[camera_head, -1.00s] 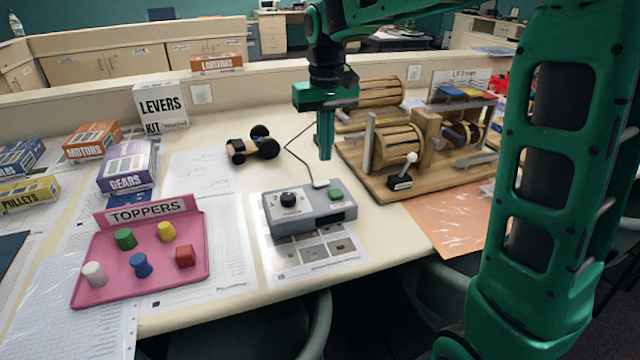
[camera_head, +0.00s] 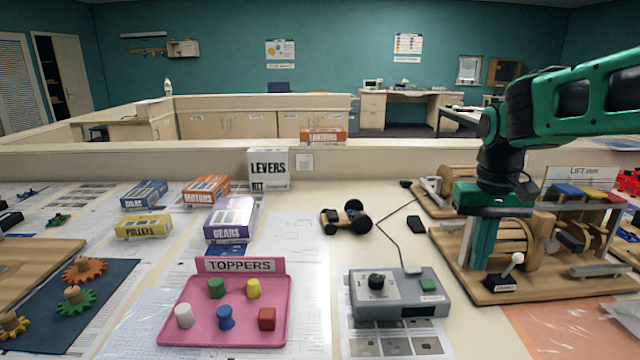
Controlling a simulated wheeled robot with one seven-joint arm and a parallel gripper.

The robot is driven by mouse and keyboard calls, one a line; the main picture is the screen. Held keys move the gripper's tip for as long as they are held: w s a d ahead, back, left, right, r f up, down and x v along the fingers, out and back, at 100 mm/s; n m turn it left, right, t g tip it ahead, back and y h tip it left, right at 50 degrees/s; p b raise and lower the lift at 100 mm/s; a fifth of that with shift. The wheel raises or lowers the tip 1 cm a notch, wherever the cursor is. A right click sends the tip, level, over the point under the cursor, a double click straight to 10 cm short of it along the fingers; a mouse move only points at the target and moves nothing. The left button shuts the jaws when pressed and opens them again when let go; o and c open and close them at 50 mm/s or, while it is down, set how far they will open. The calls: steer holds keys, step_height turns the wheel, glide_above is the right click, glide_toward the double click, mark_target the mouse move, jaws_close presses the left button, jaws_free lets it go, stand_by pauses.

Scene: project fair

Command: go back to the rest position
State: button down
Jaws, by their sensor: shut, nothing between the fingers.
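My gripper (camera_head: 480,262) hangs pointing down at the right, its green fingers together and empty. It shows in front of the wooden drum model (camera_head: 520,287) and partly hides it. I cannot tell how far the fingertips are from the model's board. My green arm reaches in from the right edge. A grey control box (camera_head: 398,308) with a black knob and a green button stands to the left of the gripper, apart from it.
A pink toppers tray (camera_head: 170,335) with several coloured pegs lies at front centre-left. A small wheeled car (camera_head: 346,218) stands behind the control box. Kit boxes, among them the white levers box (camera_head: 268,170), stand toward the low partition (camera_head: 380,158). Gears lie on a dark mat (camera_head: 105,305) at left.

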steer(key=s+d+f+m, duration=0.1)
steer(key=s+d+f, duration=0.1)
steer(key=s, duration=0.5)
steer(key=s+d+f+m, duration=0.2)
steer(key=s+d+f, duration=0.1)
steer(key=s, duration=0.5)
steer(key=s+d+f+m, duration=0.1)
steer(key=s+d+f, duration=0.1)
steer(key=s, duration=0.6)
steer(key=shift+d+f+y, duration=0.3)
steer(key=shift+d+f, duration=0.05)
steer(key=shift+d, duration=0.45)
